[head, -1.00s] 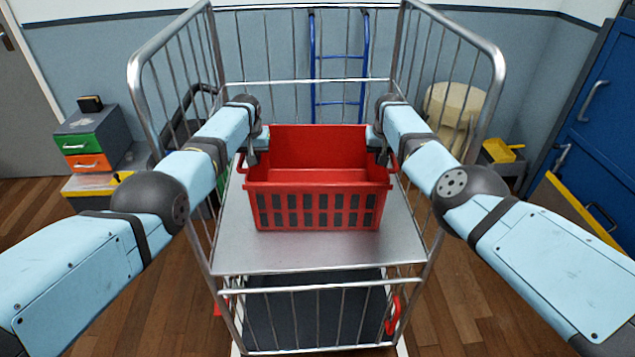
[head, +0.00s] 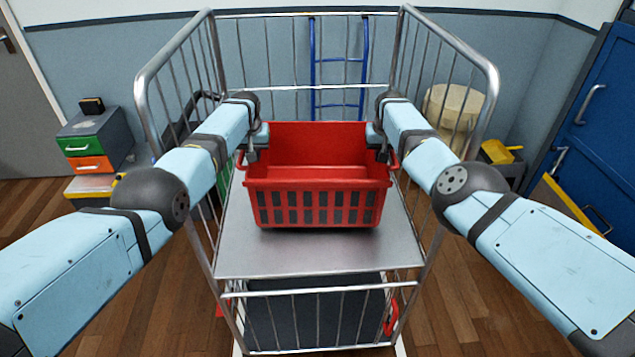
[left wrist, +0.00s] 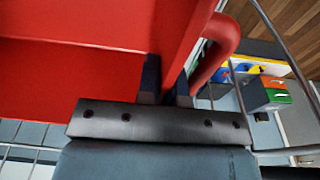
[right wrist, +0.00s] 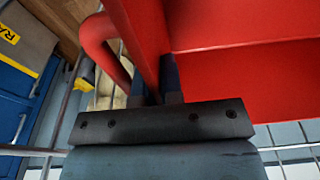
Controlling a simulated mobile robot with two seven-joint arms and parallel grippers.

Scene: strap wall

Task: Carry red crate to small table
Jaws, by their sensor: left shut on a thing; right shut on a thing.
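The red crate (head: 316,205) is upright and looks empty, over the grey shelf of a wire-sided cart (head: 310,252). I cannot tell for sure whether its base touches the shelf. My left gripper (head: 251,156) is shut on the crate's left side wall beside its handle; the left wrist view shows the fingers (left wrist: 167,90) on either side of the red wall. My right gripper (head: 383,154) is shut on the right side wall; the right wrist view shows its fingers (right wrist: 157,90) around that wall. I cannot pick out the small table in these views.
A small drawer unit (head: 92,140) is at the left, a beige rounded thing (head: 452,115) and a blue cabinet (head: 590,130) at the right.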

